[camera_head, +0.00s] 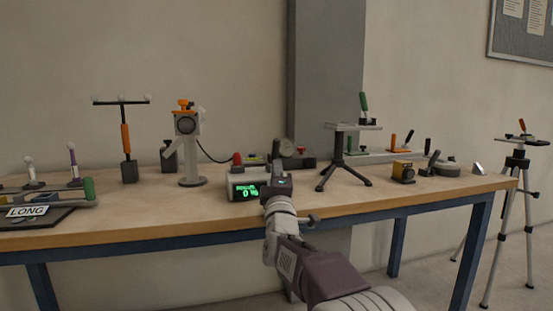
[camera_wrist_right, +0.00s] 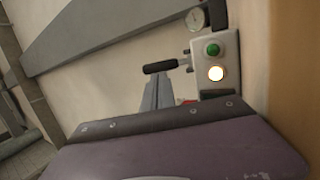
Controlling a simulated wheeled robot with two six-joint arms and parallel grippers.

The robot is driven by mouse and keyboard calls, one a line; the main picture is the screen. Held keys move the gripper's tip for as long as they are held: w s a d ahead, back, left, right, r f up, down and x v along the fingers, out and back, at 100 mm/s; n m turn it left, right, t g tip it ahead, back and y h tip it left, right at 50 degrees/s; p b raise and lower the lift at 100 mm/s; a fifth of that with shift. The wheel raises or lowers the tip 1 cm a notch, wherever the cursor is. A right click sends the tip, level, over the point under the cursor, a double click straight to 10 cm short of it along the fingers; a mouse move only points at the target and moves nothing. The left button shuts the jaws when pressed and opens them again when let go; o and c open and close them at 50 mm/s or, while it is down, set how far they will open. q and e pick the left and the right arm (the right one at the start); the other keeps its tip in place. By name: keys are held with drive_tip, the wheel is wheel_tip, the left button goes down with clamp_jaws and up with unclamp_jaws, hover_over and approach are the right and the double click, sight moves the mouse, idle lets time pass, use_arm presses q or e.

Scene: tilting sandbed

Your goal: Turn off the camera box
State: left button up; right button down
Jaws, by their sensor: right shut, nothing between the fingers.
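A pale box (camera_head: 236,181) with a green lit display reading 0 % stands near the table's front edge in the head view; I cannot tell whether it is the camera box. A camera (camera_head: 187,124) with an orange top stands on a white post to its left. My right gripper (camera_head: 283,178) is shut and empty at the box's right side, hiding part of it. I cannot tell whether it touches. In the right wrist view, a pale box (camera_wrist_right: 227,47) carries a green button (camera_wrist_right: 213,49) and a glowing yellow-white lamp (camera_wrist_right: 216,73). My left gripper is out of view.
A red knob (camera_head: 237,158) shows at the pale box's back.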

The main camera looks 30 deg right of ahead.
sight(276, 151)
drive_tip(key=b+x, duration=0.1)
drive_tip(key=x, duration=0.4)
drive_tip(key=shift+s, duration=0.1)
